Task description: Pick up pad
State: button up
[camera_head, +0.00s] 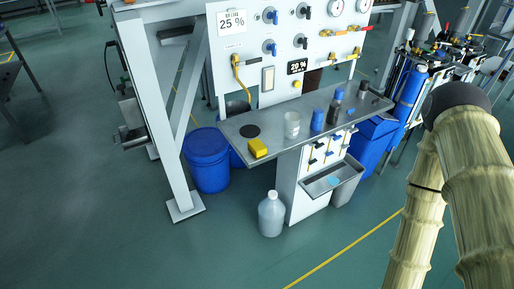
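A small yellow block (258,148), which may be the pad, lies on the grey metal shelf (280,146) of the panel fixture, near the front left edge. A flat black disc (249,131) lies just behind it on the same shelf; I cannot tell for sure which of the two is the pad. Nothing touches the yellow block from above. My tan arm shows at the right edge, well away from the shelf. My gripper is not in view.
A clear beaker (292,124), a blue-capped container (317,120) and a dark bottle (335,107) stand right of the yellow block. A blue bin (207,160) and a large jug (271,214) stand on the floor. A white post (158,110) rises left.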

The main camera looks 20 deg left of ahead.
aim_at(255, 146)
jog(key=z, duration=1.3)
jog(key=i, duration=0.65)
jog(key=u, duration=2.75)
